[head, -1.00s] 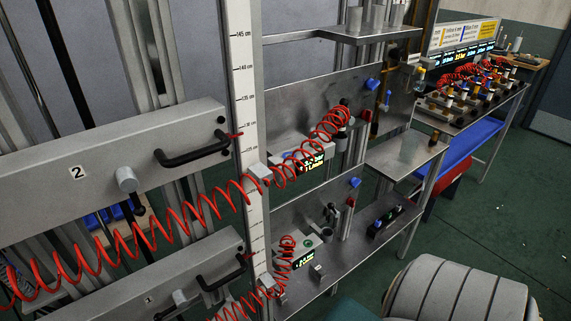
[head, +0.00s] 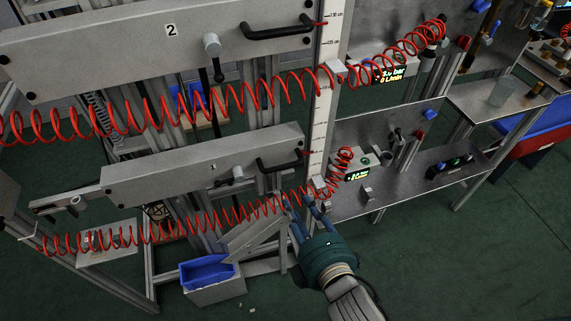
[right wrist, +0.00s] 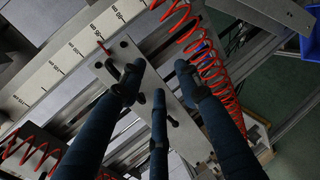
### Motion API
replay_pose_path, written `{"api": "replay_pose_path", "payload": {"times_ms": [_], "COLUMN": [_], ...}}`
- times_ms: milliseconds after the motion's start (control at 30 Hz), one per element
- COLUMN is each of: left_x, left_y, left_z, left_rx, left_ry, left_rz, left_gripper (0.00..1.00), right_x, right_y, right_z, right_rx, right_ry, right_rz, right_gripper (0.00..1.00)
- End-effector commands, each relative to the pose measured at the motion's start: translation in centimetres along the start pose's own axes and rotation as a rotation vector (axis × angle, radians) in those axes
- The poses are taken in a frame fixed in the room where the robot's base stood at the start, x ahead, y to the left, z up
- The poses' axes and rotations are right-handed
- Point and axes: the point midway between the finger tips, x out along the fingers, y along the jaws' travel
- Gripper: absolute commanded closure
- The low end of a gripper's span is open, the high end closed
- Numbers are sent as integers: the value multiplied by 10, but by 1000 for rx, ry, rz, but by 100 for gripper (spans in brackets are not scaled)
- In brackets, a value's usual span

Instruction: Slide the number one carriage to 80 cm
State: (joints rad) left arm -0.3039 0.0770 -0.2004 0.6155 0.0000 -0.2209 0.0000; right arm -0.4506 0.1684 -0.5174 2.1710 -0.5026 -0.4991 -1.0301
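The number one carriage (head: 150,178) is a long grey bar with a "1" label, below the number two carriage (head: 110,42). Its black handle (head: 280,164) is at its right end. A red pointer beside the handle meets the white vertical scale (head: 320,120); its reading is too small to tell in the head view. My right gripper (head: 304,208) is below and right of the handle, with blue fingers spread. In the right wrist view the open fingers (right wrist: 160,85) lie over the carriage's end plate (right wrist: 178,118), partly hiding the handle. Contact cannot be told. My left gripper is not in view.
Red coiled hoses (head: 130,235) stretch across both carriages, one passing close by my right fingers. A steel shelf (head: 400,185) with gauges stands right of the scale. A blue bin (head: 207,270) sits below. Green floor is clear at lower right.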

Motion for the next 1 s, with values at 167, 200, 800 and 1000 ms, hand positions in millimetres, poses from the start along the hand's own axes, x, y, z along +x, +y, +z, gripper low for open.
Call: {"api": "replay_pose_path", "payload": {"times_ms": [167,200,800,1000], "left_x": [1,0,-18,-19], "left_y": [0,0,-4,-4], "left_z": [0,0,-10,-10], "left_rx": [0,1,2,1], "left_ry": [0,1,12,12], "left_rz": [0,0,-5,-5], "left_gripper": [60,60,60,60], "right_x": [-23,-24,67,80], "right_y": [60,66,82,82], "right_z": [-7,-8,-9,-9], "right_rx": [-92,-99,-105,-104], "right_ry": [2,2,1,2], "right_rz": [103,112,118,119], "right_gripper": [67,67,67,67]}}
